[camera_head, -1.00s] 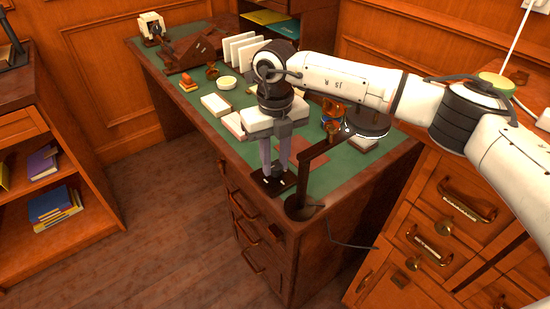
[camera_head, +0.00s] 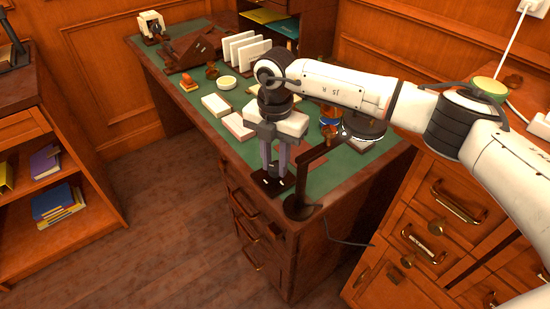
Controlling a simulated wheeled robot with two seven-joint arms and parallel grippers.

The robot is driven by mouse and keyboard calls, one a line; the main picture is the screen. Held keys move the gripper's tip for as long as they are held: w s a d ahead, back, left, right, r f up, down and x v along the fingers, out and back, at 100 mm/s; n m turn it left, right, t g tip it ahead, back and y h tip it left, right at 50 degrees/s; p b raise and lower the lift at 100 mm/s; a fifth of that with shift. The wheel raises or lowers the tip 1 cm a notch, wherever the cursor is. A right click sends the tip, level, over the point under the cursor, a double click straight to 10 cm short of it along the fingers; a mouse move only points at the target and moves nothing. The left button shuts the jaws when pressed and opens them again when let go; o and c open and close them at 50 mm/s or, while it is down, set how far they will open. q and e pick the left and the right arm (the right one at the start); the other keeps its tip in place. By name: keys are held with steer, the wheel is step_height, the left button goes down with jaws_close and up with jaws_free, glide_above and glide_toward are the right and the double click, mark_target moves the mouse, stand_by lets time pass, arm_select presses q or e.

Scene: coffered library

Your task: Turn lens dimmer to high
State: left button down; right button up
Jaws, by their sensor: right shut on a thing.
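The magnifier lamp stands on the near right corner of the green-topped desk, with its dark round base (camera_head: 300,208) at the desk edge. Its dark arm rises to a round lens head (camera_head: 363,134), partly hidden by my right arm. A small dark plate (camera_head: 264,186), which looks like the lens dimmer, lies beside the base at the desk edge. My right gripper (camera_head: 275,173) points straight down over this plate, with its fingers shut on a small part there. The fingers hide that part, so its setting cannot be read. My left gripper is not in view.
White card stacks (camera_head: 216,105), a round pale dish (camera_head: 227,82) and upright white cards (camera_head: 246,51) stand farther back on the desk. A bookshelf (camera_head: 62,170) is at left. A drawer cabinet (camera_head: 425,220) is at right. The floor in front is clear.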

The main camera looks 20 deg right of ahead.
steer(key=shift+r+m+p, duration=0.2)
steer(key=shift+m+p, duration=0.1)
steer(key=shift+m, duration=0.7)
steer(key=shift+m+p, duration=0.5)
steer(key=shift+m, duration=0.7)
steer(key=shift+m+p, duration=0.4)
steer(key=shift+m, duration=0.7)
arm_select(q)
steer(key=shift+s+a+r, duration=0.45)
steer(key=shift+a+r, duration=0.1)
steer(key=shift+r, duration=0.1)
arm_select(e)
steer(key=shift+f, duration=0.1)
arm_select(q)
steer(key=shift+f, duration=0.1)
arm_select(e)
steer(key=shift+m, duration=0.3)
steer(key=o, duration=0.9)
steer(key=shift+c, duration=0.2)
steer(key=shift+o, duration=0.9)
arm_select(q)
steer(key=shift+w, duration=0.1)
